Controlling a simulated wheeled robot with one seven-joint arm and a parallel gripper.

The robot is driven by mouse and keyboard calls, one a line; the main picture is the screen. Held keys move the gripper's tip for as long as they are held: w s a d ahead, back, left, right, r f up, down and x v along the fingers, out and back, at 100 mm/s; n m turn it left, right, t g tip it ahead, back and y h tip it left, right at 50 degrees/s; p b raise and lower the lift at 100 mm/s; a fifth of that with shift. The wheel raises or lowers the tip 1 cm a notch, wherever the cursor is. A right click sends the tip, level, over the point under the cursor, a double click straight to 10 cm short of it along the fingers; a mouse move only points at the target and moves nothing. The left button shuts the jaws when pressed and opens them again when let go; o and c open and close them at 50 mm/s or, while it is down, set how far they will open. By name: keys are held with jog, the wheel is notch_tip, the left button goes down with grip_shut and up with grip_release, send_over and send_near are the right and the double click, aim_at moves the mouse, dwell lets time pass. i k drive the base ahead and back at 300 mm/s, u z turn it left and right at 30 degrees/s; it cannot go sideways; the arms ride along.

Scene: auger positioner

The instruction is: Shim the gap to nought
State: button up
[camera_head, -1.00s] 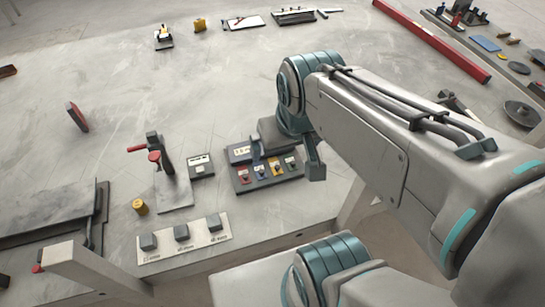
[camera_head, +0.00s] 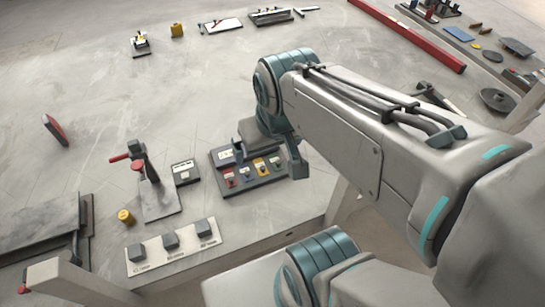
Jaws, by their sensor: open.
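My gripper (camera_head: 268,160) hangs over the panel with coloured switches (camera_head: 222,186), pointing down. It is open with nothing seen in it, and partly hidden by my wrist. Three grey blocks (camera_head: 170,241) stand in a row on a pale labelled strip (camera_head: 190,257) at the table's front edge; the labels are too small to read. A dark upright device with red handles (camera_head: 140,160) stands on a grey plate (camera_head: 160,204). A small meter box (camera_head: 185,173) sits between it and the panel. I cannot make out the gap.
A small yellow cylinder (camera_head: 126,217) stands left of the device's plate. A dark slab (camera_head: 40,228) lies at the left edge. A red bar (camera_head: 410,36) lies at the far right. The middle of the table is mostly clear.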

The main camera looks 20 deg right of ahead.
aim_at(275, 160)
jog(key=u, duration=0.75)
jog(key=k, duration=0.75)
jog(key=z, duration=0.7)
jog(key=i, duration=0.5)
jog(key=z, duration=0.05)
